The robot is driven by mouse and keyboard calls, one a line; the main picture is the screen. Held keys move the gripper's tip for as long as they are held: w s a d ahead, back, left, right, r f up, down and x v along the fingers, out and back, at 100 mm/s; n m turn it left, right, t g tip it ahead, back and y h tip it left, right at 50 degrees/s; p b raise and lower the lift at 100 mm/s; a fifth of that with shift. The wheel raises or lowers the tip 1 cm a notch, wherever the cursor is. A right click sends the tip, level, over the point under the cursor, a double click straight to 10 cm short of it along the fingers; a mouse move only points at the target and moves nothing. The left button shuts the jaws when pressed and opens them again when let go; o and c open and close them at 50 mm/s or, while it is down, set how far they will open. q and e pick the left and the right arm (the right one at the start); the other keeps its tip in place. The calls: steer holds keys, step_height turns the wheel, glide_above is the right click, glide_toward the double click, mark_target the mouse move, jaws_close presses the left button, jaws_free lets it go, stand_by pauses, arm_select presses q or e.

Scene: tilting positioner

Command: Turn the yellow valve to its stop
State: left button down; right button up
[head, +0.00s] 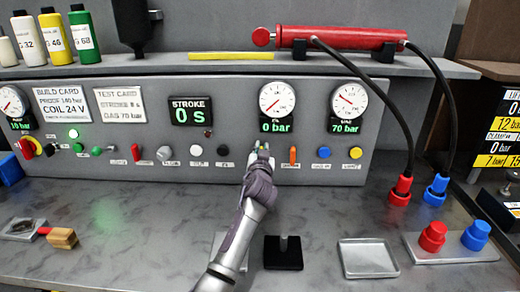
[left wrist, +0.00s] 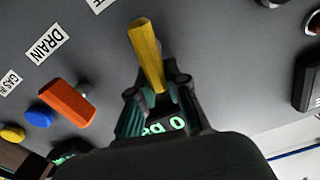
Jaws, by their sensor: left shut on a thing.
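The yellow valve (left wrist: 145,45) is a lever handle on the grey panel, and it shows best in the left wrist view. My left gripper (left wrist: 156,92) is shut on the yellow valve, with a finger on each side of it and the handle's far end sticking out past the fingertips. In the head view my left gripper (head: 262,149) is at the panel below the 0 bar gauge and hides most of the valve. My right gripper is in neither view.
An orange handle (head: 293,156) sits just right of my gripper, with a blue knob (head: 323,152) and a yellow knob (head: 355,152) beyond. A black stand with a post (head: 283,256) and a metal tray (head: 367,260) lie on the bench. Hoses (head: 430,75) hang at the right.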

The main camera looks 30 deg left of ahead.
arm_select(q)
steer(key=shift+w+d+f+m+p, duration=0.15)
steer(key=shift+d+f+m+p, duration=0.25)
steer(key=shift+m, duration=2.15)
steer(key=shift+w+d+f+m+p, duration=0.2)
steer(key=shift+f+m+p, duration=0.25)
steer(key=shift+m, duration=2.15)
steer(key=shift+w+d+f+m+p, duration=0.2)
steer(key=shift+f+m, duration=0.35)
steer(key=shift+m, duration=2)
steer(key=shift+d, duration=0.1)
steer(key=shift+f, duration=0.1)
steer(key=c, duration=1.1)
jaws_free()
steer(key=shift+c, duration=0.2)
steer(key=v, duration=1.2)
steer(key=shift+s, duration=0.1)
